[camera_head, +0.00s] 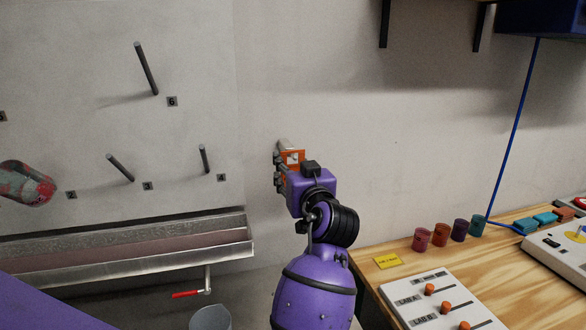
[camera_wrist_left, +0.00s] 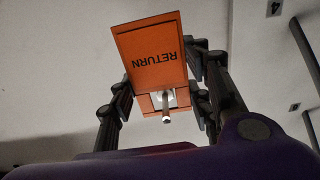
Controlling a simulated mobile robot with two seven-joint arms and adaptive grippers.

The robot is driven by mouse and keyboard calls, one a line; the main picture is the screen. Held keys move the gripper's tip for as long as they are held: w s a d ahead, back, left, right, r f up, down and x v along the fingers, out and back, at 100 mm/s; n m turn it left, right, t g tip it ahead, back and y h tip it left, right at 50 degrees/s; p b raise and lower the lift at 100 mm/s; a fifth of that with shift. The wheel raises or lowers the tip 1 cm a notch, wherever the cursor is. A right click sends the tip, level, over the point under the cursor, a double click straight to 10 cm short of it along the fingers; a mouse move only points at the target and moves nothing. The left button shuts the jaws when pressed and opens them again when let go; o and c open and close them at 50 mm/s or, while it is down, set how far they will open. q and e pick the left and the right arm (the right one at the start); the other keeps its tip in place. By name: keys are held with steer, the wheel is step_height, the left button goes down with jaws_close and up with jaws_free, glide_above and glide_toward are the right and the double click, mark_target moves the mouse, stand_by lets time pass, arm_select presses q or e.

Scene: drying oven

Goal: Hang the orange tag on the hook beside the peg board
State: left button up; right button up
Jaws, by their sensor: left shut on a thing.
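The orange tag (camera_head: 291,158) is held against the wall, just right of the peg board (camera_head: 205,80). My left gripper (camera_head: 280,168) is shut on it. In the left wrist view the tag (camera_wrist_left: 153,52) shows the word RETURN upside down, between the fingers of the gripper (camera_wrist_left: 160,98). A short metal hook (camera_wrist_left: 167,108) with a pale square base shows at the tag's lower part. I cannot tell whether the hook passes through the tag. In the head view a pale piece, perhaps the hook (camera_head: 283,144), shows just above the tag. My right gripper is not in view.
The peg board carries several dark pegs (camera_head: 146,68) and a red-grey object (camera_head: 26,185) at left. A metal trough (camera_head: 130,258) runs below. At right a wooden bench (camera_head: 510,285) holds coloured cups (camera_head: 440,235) and a switch panel (camera_head: 440,300). The wall between is clear.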

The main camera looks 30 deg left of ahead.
arm_select(q)
steer(key=o, duration=0.8)
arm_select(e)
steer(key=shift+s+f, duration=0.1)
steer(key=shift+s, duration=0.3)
arm_select(q)
steer(key=shift+s+d+f, duration=0.1)
steer(key=shift+s+d, duration=0.2)
steer(key=shift+d, duration=0.1)
steer(key=v, duration=1.1)
